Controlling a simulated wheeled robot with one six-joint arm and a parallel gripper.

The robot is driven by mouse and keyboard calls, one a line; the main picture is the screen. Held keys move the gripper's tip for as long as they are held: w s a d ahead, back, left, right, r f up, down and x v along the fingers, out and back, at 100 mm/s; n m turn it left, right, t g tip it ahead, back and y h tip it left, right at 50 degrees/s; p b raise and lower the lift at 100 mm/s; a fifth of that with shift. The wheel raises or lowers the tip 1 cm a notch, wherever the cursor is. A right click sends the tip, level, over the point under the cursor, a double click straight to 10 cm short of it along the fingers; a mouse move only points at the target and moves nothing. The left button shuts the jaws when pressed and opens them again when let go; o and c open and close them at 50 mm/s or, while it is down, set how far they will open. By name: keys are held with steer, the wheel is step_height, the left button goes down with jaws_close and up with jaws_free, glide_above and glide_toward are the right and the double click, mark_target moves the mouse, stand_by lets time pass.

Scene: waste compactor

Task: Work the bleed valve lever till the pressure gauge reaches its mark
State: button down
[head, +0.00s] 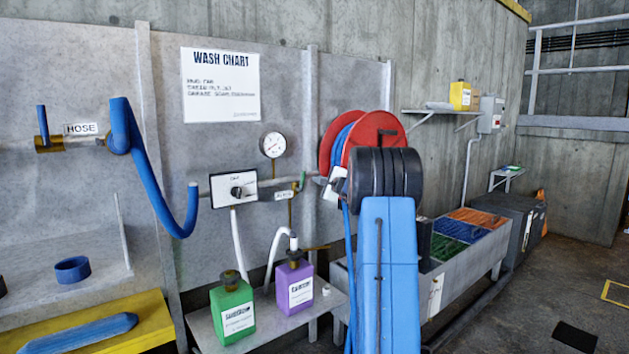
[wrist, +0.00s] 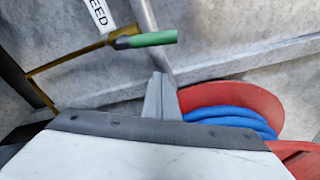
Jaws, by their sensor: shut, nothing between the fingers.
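The bleed valve lever has a green handle (head: 302,181) on a brass pipe below the gauge in the head view. In the wrist view the green handle (wrist: 150,39) lies nearly level, beside a label ending in "EED" (wrist: 98,12). The round white pressure gauge (head: 273,145) is on the wall panel; its needle and mark are too small to read. My gripper (wrist: 159,78) is shut and empty, its tips a little below the handle in the picture; I cannot tell whether they touch anything. In the head view it is mostly hidden by my arm.
A red reel (head: 375,132) with blue hose is close at the right of my gripper. A dial box (head: 234,189) is to the left. Green (head: 233,308) and purple (head: 294,285) bottles stand on a shelf below. A grey pipe (wrist: 147,22) runs behind the lever.

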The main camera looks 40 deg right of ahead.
steer(key=s+a, duration=0.1)
steer(key=s, duration=0.8)
steer(key=shift+a+r, duration=0.35)
